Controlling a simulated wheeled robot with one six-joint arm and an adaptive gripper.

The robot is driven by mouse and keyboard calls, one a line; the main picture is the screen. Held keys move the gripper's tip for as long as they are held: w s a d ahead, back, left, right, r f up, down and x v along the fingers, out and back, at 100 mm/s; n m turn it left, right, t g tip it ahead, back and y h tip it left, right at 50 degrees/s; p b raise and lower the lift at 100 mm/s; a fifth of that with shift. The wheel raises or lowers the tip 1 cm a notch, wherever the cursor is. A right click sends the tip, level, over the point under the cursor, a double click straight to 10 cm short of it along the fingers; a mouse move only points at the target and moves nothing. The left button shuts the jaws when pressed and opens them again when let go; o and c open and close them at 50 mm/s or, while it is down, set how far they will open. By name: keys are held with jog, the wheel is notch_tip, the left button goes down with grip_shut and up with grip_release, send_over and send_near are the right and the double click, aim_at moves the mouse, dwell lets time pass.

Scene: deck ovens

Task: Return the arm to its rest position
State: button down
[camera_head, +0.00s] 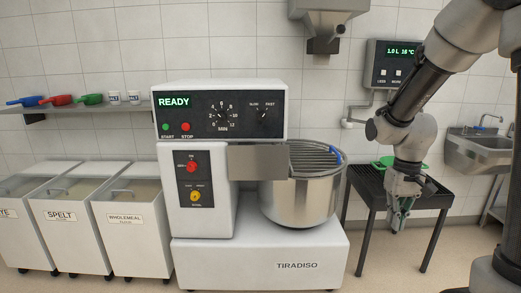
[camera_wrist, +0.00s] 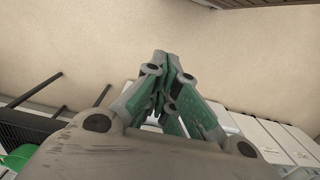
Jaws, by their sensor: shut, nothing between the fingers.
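My arm reaches down from the upper right in the head view. My gripper (camera_head: 398,222) hangs at its end, pointing down, in front of a small black table (camera_head: 436,205). In the wrist view my gripper (camera_wrist: 163,62) has its green-grey fingers shut together, with nothing between them. Pale floor lies beyond the fingertips. The gripper touches nothing that I can see.
A white spiral mixer (camera_head: 195,205) with a steel bowl (camera_head: 300,203) stands left of my gripper, its display reading READY. A green object (camera_head: 386,161) lies on the table behind my arm. A sink (camera_head: 480,150) is at right. Flour bins (camera_head: 135,240) stand at left.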

jog(key=s+r+t, duration=0.5)
jog(key=s+r, duration=1)
jog(key=shift+s+d, duration=0.3)
jog(key=shift+r, duration=0.1)
dwell(0.8)
